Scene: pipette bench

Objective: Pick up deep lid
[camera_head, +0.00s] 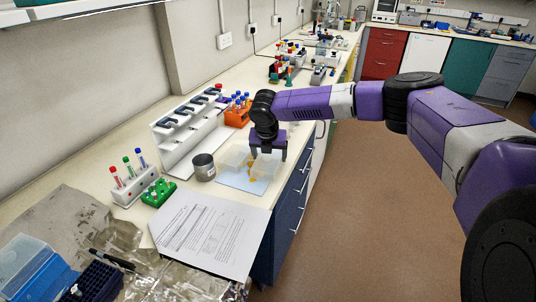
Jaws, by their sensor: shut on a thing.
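My gripper (268,157) points down over the bench, with its fingers at the clear, pale ware on a light blue mat (233,181). It is shut on a translucent piece (266,169), which seems to be the deep lid. Another clear, pale piece (236,158) is just left of it. Small orange-yellow bits (252,178) show among the clear ware. The edges of the clear pieces are faint, and I cannot tell whether the held piece is off the mat.
Behind are a white pipette rack (186,130) and an orange tube rack (237,117). A white tube rack (135,187), a green rack (158,193) and printed paper (205,230) lie nearer. The bench's front edge is close on the right.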

